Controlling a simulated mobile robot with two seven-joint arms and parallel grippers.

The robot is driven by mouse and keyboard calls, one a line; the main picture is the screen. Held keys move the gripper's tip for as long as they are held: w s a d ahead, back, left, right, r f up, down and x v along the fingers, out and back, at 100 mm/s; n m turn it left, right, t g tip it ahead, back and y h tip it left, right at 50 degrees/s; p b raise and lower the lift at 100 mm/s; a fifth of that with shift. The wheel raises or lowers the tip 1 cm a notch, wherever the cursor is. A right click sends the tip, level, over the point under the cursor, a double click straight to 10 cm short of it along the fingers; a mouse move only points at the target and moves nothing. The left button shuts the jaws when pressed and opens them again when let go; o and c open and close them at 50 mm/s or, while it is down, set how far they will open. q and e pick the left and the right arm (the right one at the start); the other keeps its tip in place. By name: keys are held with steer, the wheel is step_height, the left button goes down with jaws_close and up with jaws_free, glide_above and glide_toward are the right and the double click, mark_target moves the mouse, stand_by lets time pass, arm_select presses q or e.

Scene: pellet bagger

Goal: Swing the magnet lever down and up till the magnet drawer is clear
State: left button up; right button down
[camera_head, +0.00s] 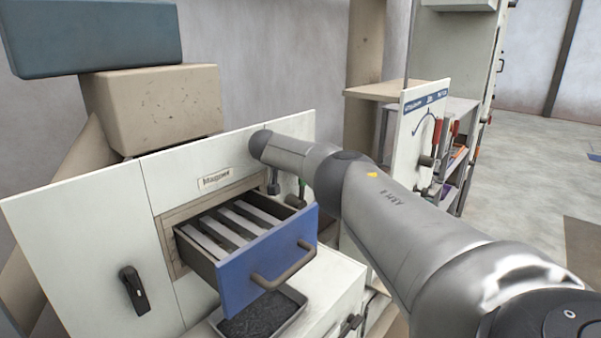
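The magnet drawer (262,262) is pulled out of the white panel under a label plate that seems to read "Magnet" (215,180). It has a blue front and a grey-brown bar handle (284,265). Several pale bars (228,230) lie side by side inside it. A black lever-like handle (133,290) sits on the panel left of the drawer, tilted; I cannot tell if it is the magnet lever. My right arm crosses from the lower right, its far end in front of the panel above the drawer.
A tray (300,298) of dark grains sits under the drawer. Small dark and green parts (273,186) show beneath my arm, partly hidden. A white board (418,135) with red-handled items stands behind at the right. Open floor (535,165) lies farther right.

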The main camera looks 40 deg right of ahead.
stand_by(0.3)
steer(key=c, duration=0.6)
jaws_free()
steer(key=shift+a, duration=0.1)
steer(key=b+v, duration=0.1)
steer(key=v, duration=1.4)
steer(key=shift+r, duration=0.1)
